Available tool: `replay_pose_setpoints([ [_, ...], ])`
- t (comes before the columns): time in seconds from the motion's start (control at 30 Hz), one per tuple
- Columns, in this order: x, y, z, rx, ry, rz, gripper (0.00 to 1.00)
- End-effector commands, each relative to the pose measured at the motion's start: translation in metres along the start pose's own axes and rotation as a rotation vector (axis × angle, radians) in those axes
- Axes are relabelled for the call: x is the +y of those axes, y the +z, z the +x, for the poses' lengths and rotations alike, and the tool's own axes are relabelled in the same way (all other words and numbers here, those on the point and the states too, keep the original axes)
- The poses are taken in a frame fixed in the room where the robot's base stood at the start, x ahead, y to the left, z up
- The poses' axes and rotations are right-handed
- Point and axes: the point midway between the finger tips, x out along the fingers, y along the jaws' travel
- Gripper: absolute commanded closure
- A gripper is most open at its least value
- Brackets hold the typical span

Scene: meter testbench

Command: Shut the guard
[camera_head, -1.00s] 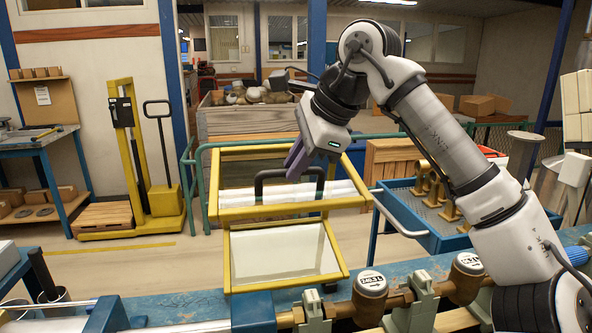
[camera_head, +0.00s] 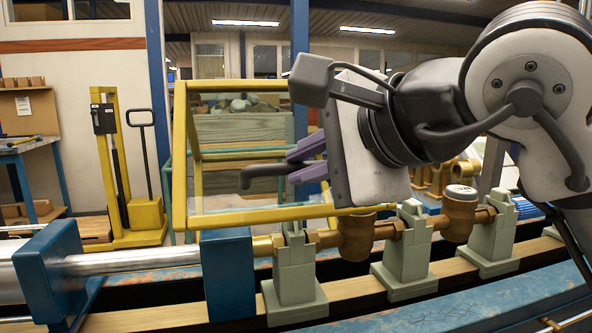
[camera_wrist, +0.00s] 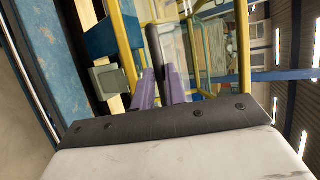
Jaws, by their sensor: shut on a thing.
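The guard (camera_head: 179,150) is a yellow frame with clear panes. It stands at the left of centre in the head view, behind the front pipe line, with its lower front bar close to the pipe. Its dark handle (camera_head: 262,170) reaches in between the purple fingers of my gripper (camera_head: 298,161). My gripper is shut on this handle. In the wrist view, the handle (camera_wrist: 154,45) lies between the two fingers (camera_wrist: 160,85), and the yellow frame (camera_wrist: 128,45) runs beside it. My gripper's body hides the right part of the guard in the head view.
Brown meters (camera_head: 357,236) and green-grey clamps (camera_head: 293,270) line the pipe. Blue end blocks (camera_head: 226,275) stand on the bench (camera_head: 490,310). A yellow pallet truck (camera_head: 125,190) is behind at the left. A wooden crate (camera_head: 238,130) is behind the guard.

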Motion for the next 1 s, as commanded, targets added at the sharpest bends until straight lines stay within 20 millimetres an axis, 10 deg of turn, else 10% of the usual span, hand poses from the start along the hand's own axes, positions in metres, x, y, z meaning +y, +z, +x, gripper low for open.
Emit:
replay_pose_setpoints([
  [0.5,0.128,0.001,-0.006,-0.001,-0.336,-0.136,1.00],
  [1.0,0.203,-0.004,0.006,0.000,-0.517,-0.212,1.00],
])
